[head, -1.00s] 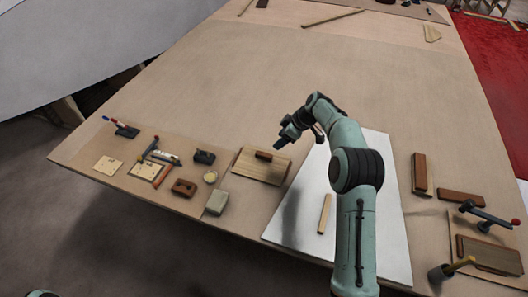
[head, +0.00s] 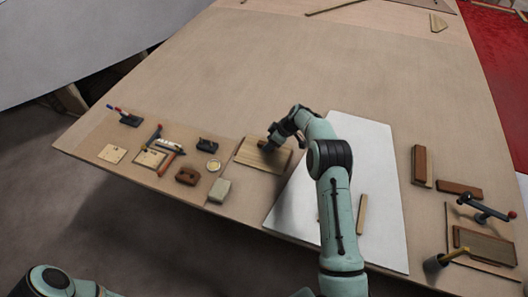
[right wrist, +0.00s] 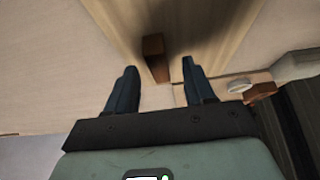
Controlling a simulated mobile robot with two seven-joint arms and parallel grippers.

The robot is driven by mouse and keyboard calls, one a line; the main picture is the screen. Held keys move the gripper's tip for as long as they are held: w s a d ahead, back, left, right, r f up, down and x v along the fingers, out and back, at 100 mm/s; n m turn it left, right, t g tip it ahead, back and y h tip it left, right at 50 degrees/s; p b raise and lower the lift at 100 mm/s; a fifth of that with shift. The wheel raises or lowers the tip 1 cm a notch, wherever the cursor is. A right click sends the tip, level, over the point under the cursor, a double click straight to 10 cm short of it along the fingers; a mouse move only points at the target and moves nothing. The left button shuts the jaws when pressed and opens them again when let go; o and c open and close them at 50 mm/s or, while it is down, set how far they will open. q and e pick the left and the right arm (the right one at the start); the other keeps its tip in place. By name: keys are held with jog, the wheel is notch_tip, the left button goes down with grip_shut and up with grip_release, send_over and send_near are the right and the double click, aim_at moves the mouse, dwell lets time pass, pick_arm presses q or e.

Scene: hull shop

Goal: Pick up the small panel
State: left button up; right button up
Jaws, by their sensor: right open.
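The small panel (head: 250,157) is a flat light-wood board with a brown block handle on top, lying on the large table left of the white sheet. My right gripper (head: 270,147) is over it and hides part of the board and handle. In the right wrist view, the open right gripper (right wrist: 158,65) has its two dark fingers on either side of the brown handle (right wrist: 154,56), with gaps on both sides. The panel (right wrist: 215,28) spreads beyond the fingertips there. My left gripper is not in view.
Left of the panel are a grey block (head: 219,190), a round tin (head: 214,164), a brown block (head: 187,176) and several small tools. A white sheet (head: 385,165) bears a wooden strip (head: 362,214). Brown blocks and a clamp (head: 485,208) stand right. The table's far middle is clear.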

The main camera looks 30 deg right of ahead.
jog(key=shift+x, duration=0.85)
jog(key=shift+r, duration=0.15)
jog(key=shift+c, duration=1)
grip_shut()
